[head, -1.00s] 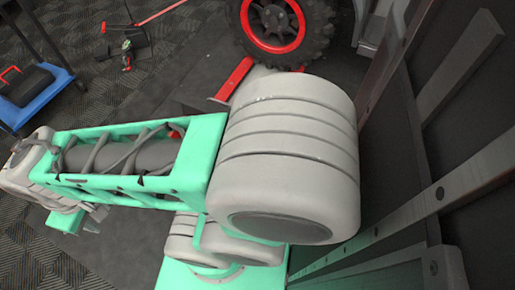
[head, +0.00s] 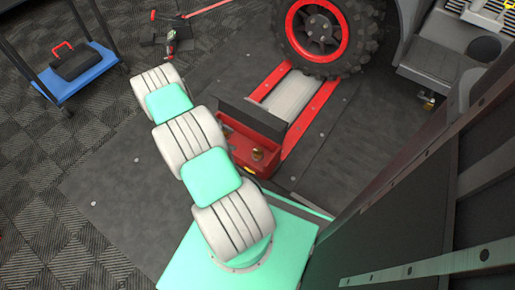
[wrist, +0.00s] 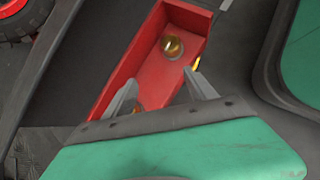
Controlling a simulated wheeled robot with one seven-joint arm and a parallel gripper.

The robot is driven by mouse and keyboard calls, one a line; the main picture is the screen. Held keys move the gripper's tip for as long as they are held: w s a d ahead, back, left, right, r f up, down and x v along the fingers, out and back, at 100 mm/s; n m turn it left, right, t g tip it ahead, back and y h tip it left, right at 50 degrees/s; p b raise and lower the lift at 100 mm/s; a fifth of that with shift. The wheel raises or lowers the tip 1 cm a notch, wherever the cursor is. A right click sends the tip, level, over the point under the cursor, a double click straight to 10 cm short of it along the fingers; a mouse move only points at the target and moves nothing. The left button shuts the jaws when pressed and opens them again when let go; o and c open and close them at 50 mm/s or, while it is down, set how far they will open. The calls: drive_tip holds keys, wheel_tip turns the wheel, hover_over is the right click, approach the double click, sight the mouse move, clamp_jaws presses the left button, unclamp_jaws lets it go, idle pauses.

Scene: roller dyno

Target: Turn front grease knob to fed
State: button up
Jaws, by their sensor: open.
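A red box-shaped housing (head: 240,140) sits at the near end of the red roller frame in the head view. A round brass knob (head: 257,153) is in it. In the wrist view the knob (wrist: 172,47) lies inside the red housing (wrist: 125,80), beyond my fingertips. My gripper is hidden behind my arm in the head view. The knob's markings are too small to read.
A wheel with a red rim (head: 318,25) stands on the roller (head: 298,92) beyond the housing. A dark panel (head: 420,190) rises at the right. A blue cart (head: 75,70) stands at the upper left. The mat left of my arm is clear.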

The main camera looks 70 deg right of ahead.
drive_tip(key=n+g, duration=0.2)
approach(258, 152)
drive_tip(key=shift+s+d+f+h, duration=0.15)
drive_tip(key=shift+s+d+f, duration=0.25)
drive_tip(key=shift+f, duration=0.15)
drive_tip(key=shift+s+d+f+h, duration=0.15)
drive_tip(key=shift+s+d+f, duration=0.2)
drive_tip(key=shift+f, duration=0.2)
drive_tip(key=b+x, duration=0.2)
drive_tip(key=x, duration=0.5)
drive_tip(key=shift+f+b, duration=0.2)
drive_tip(key=shift+b, duration=0.15)
drive_tip(key=shift+c, duration=0.3)
drive_tip(key=c, duration=1.3)
drive_tip(key=shift+f+m+b, duration=0.25)
drive_tip(key=shift+m+b, duration=0.35)
drive_tip(key=shift+b, duration=0.5)
drive_tip(key=shift+s+a+r+y, duration=0.1)
drive_tip(key=shift+r+y, duration=0.15)
drive_tip(key=shift+y, duration=0.15)
